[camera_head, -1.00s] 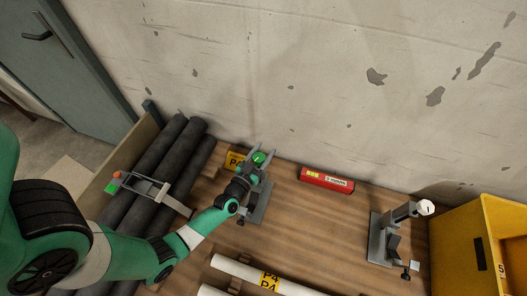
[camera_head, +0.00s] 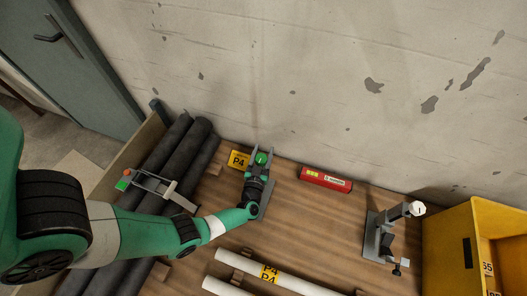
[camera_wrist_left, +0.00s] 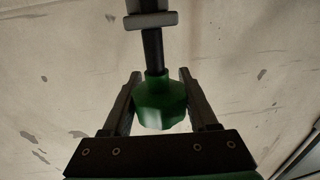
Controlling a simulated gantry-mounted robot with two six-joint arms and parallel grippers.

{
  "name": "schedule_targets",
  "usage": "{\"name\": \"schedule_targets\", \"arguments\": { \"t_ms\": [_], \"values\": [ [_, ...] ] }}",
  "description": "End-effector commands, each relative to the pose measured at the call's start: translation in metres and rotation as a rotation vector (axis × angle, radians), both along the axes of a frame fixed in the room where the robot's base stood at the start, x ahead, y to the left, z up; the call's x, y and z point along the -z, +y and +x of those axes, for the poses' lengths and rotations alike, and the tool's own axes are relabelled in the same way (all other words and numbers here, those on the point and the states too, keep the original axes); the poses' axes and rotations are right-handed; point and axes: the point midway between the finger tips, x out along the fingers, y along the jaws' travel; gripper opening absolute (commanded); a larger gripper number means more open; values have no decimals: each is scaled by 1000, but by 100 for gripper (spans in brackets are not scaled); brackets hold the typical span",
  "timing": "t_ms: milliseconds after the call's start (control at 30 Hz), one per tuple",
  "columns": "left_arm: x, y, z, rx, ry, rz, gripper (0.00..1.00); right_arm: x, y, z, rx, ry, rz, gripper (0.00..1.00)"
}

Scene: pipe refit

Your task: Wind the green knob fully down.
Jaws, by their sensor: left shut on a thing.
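The green knob (camera_head: 261,158) shows between the fingers of my left gripper (camera_head: 260,155), near the back of the wooden bench. In the left wrist view the green knob (camera_wrist_left: 160,103) sits on a dark threaded stem (camera_wrist_left: 153,50) between the two fingers of the left gripper (camera_wrist_left: 157,90). The left gripper is shut on the knob. The clamp stand (camera_head: 265,198) under the knob is mostly hidden by my left gripper and wrist. My right gripper is in neither view.
A second grey clamp stand with a white knob (camera_head: 417,208) is at the right. A red spirit level (camera_head: 325,179) lies near the wall. A yellow P4 block (camera_head: 238,160) is beside the left gripper. Dark pipes (camera_head: 165,165) lie left, white pipes (camera_head: 262,284) in front, a yellow crate (camera_head: 455,235) far right.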

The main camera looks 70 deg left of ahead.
Motion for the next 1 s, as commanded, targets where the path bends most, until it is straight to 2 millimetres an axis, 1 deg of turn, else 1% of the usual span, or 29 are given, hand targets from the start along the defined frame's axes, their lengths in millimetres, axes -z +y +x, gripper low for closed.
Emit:
{"name": "schedule_targets", "arguments": {
  "t_ms": [33, 100, 200, 467, 567, 667, 733, 900, 1000],
  "values": [
    [-1, 0, 0, 0, 0, 2, 61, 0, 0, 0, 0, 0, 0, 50],
    [0, 0, 0, 1, 0, 2, 74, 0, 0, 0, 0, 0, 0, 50],
    [0, 0, 0, 1, 0, 1, 89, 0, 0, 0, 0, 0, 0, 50],
    [-1, 0, 0, 2, 0, 1, 89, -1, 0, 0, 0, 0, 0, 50],
    [-8, 0, 0, 2, -1, 1, 89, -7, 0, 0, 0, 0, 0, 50],
    [-26, 0, 0, 2, 0, 2, 89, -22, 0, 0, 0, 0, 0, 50],
    [-44, 0, 0, 1, -2, 2, 89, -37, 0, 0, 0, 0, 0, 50],
    [-82, -27, -22, 7, 2, 1, 89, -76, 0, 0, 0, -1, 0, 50],
    [-104, -41, -34, 7, 0, 0, 89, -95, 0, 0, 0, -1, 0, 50]
  ]
}}
